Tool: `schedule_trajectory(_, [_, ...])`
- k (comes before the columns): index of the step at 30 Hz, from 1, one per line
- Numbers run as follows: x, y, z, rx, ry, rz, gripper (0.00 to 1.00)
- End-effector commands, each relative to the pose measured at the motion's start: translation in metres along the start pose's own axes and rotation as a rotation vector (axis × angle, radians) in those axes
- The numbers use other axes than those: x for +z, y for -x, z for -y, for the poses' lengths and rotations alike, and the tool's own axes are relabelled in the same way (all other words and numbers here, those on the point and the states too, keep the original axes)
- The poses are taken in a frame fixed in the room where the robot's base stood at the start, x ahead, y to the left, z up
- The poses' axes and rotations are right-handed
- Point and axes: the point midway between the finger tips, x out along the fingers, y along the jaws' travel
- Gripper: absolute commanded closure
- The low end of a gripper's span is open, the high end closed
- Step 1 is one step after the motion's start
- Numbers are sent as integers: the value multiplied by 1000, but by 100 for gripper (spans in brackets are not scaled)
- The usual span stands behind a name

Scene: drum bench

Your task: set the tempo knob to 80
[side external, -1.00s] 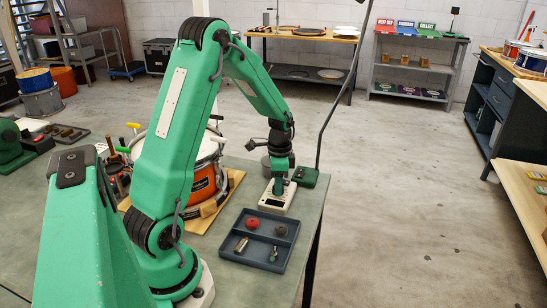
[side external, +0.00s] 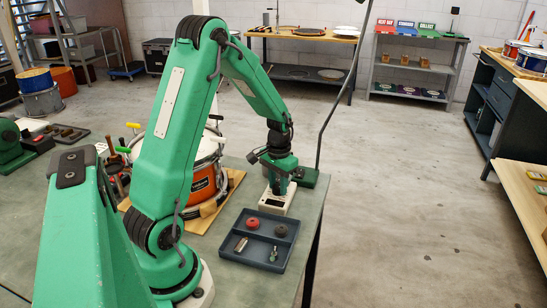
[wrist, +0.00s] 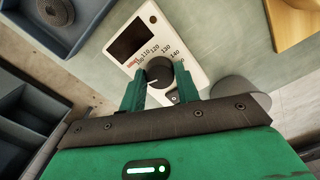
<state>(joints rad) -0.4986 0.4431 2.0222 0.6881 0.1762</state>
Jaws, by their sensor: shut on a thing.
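The tempo device (side external: 281,206) is a pale box on the bench, with my gripper (side external: 278,188) over it. In the wrist view, the device (wrist: 178,42) has a dark display and printed numbers around the dial, 120, 130 and 140 among them. The dark round tempo knob (wrist: 158,69) is between the two green fingers of my gripper (wrist: 159,84), which is shut on it. A short pale mark shows on the knob, but I cannot tell which number it points at. The fingers cover part of the device face.
A blue-grey tray (side external: 262,262) with red and dark round pieces and small metal parts is in front of the device. An orange drum (side external: 203,184) stands to the left.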

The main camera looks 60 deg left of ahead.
Motion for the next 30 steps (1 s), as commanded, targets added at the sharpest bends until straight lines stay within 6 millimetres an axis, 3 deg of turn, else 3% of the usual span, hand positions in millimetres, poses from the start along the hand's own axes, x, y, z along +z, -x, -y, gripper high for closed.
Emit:
schedule_trajectory(7, [-2, 0, 4, -2, 99, -15, 91])
schedule_trajectory(21, [-2, 0, 4, -2, 116, -16, 91])
schedule_trajectory(22, [-2, 0, 4, -2, 116, -16, 65])
schedule_trajectory(23, [-2, 0, 4, -2, 116, -15, 59])
schedule_trajectory(30, [-1, 0, 3, -1, 112, -11, 59])
